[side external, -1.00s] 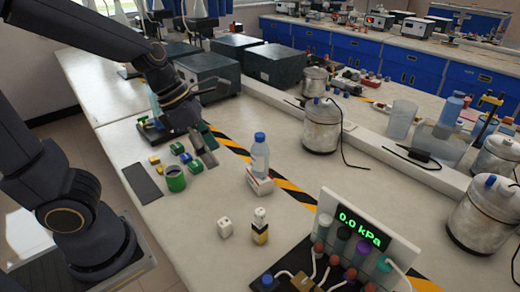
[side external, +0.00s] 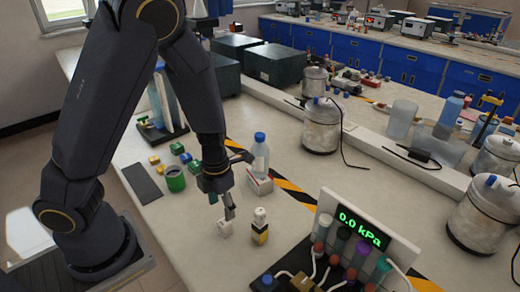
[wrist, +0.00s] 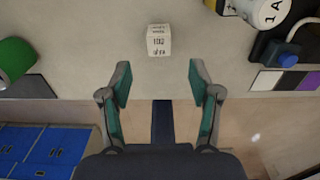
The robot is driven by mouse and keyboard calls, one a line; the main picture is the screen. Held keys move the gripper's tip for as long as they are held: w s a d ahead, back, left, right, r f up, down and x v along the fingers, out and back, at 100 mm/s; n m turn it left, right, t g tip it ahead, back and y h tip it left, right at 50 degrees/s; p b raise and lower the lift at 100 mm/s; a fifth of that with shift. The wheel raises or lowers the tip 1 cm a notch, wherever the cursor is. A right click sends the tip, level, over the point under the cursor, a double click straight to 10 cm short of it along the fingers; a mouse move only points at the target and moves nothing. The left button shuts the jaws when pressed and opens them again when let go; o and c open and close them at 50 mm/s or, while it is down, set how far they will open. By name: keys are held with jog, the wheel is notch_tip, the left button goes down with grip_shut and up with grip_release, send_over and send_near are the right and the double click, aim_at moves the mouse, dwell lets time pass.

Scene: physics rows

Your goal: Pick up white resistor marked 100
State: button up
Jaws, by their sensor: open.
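The white resistor (wrist: 159,40) is a small white cube with dark markings that seem to include 100. In the wrist view it sits on the bench top, centred ahead of the gap between my fingertips. In the side view the white cube (side external: 225,229) is on the bench, just below my fingers and partly covered by them. My gripper (side external: 228,211) points down close above it. In the wrist view my gripper (wrist: 157,84) is open, its teal-padded fingers apart with nothing between them.
A white, black and yellow piece (side external: 260,228) stands just right of the cube. A bottle (side external: 260,153) stands on a small box behind. A green cylinder (side external: 175,180) and several small blocks lie left. The 0.0 kPa panel (side external: 355,226) is at front right.

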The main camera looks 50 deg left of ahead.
aim_at(224, 222)
jog(key=shift+w+f, duration=0.1)
jog(key=shift+f, duration=4.2)
grip_shut()
jog(key=shift+r, duration=0.1)
